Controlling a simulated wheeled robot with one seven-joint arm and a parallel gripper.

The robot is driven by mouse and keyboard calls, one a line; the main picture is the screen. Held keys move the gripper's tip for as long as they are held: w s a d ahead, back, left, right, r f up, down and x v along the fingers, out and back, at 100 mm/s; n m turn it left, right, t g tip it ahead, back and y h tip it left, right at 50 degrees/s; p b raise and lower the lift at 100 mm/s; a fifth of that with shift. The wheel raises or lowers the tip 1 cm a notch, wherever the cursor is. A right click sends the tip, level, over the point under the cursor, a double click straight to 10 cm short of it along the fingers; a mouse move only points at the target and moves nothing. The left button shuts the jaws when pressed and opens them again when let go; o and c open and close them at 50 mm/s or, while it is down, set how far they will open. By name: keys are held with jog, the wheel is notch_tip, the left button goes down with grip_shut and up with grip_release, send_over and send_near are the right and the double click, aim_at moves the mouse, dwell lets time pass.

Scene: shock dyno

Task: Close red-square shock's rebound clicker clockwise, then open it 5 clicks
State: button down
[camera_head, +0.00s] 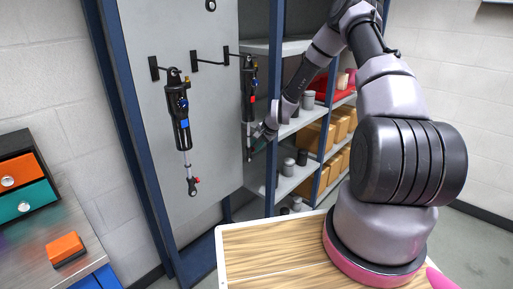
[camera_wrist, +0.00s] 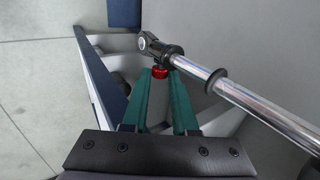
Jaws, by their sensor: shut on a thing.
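The red-square shock (camera_head: 249,85) hangs on the grey panel, the right one of two, with a red patch on its dark body. Its lower end is near my gripper (camera_head: 257,143) and partly hidden there. In the wrist view its chrome shaft (camera_wrist: 240,97) runs from lower right to an eyelet end (camera_wrist: 147,41) at upper left. The red rebound clicker (camera_wrist: 160,72) sticks out from the dark end piece, between the tips of my gripper's teal fingers (camera_wrist: 160,79). The fingers are shut on the red clicker. Any marks on the clicker are too small to read.
Another shock (camera_head: 180,115) with a blue patch hangs to the left, with its own red knob (camera_head: 196,180) at the bottom. Shelves with grey canisters (camera_head: 288,166) and brown boxes (camera_head: 308,137) stand just right of the panel. A wooden-topped surface (camera_head: 270,245) is below.

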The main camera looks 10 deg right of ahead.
dwell(0.3)
jog(key=c, duration=0.7)
grip_release()
jog(key=v, duration=1)
jog(key=shift+r, duration=0.4)
